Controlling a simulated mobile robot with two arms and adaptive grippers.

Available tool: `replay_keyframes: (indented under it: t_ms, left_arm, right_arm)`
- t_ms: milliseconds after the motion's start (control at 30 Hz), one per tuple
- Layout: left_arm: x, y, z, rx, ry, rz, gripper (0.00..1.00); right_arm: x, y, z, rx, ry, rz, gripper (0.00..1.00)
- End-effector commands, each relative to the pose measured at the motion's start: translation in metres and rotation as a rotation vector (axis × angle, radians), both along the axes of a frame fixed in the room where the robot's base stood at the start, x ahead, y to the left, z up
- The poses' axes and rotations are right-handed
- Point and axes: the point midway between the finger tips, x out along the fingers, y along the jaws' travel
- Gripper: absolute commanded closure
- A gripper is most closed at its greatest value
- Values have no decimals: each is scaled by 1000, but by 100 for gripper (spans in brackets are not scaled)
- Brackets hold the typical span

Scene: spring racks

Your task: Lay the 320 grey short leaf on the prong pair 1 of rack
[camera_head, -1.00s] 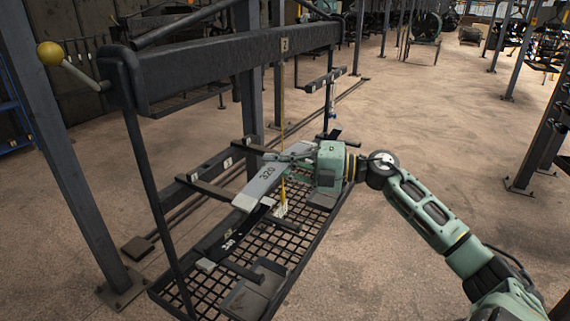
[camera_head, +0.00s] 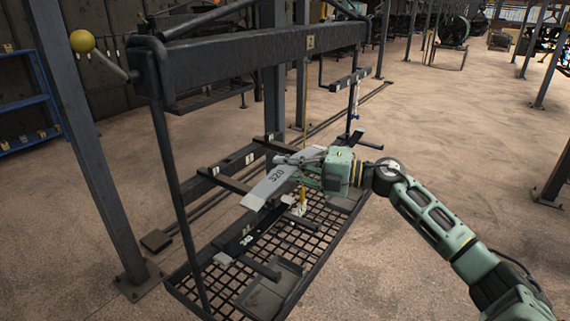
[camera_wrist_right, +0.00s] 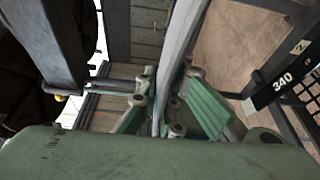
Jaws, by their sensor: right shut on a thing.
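The grey short leaf marked 320 (camera_head: 270,186) is a flat light-grey strip in the middle of the head view. My right gripper (camera_head: 308,166) is shut on it near its right end; in the right wrist view the leaf (camera_wrist_right: 176,45) runs on edge between the fingers (camera_wrist_right: 160,103). The rack (camera_head: 250,50) has dark prongs with small white number plates. One prong (camera_head: 224,181) shows left of the leaf and another (camera_head: 276,147) behind it. The leaf appears over the prong area; whether it touches a prong cannot be told. My left gripper is out of view.
A dark bar marked 340 (camera_wrist_right: 280,82) shows in the right wrist view. A yellow pole and a hanging tag stand close to the gripper.

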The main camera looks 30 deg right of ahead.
Motion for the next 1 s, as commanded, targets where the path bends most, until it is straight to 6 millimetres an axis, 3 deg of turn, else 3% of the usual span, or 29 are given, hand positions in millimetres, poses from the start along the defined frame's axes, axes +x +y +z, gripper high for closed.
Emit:
replay_keyframes:
  t_ms: [167, 200, 433, 767, 1000]
  left_arm:
    - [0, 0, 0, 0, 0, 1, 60]
    - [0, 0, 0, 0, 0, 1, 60]
    - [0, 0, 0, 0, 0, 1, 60]
    - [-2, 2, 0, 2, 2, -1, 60]
    - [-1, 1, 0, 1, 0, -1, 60]
  right_arm:
    - [0, 0, 4, 2, -6, -1, 100]
    - [0, 0, 4, 2, -6, -1, 90]
    - [0, 0, 2, 1, -3, -1, 71]
    - [-1, -1, -2, 0, 5, 1, 71]
    - [-18, -16, -2, -1, 6, -2, 71]
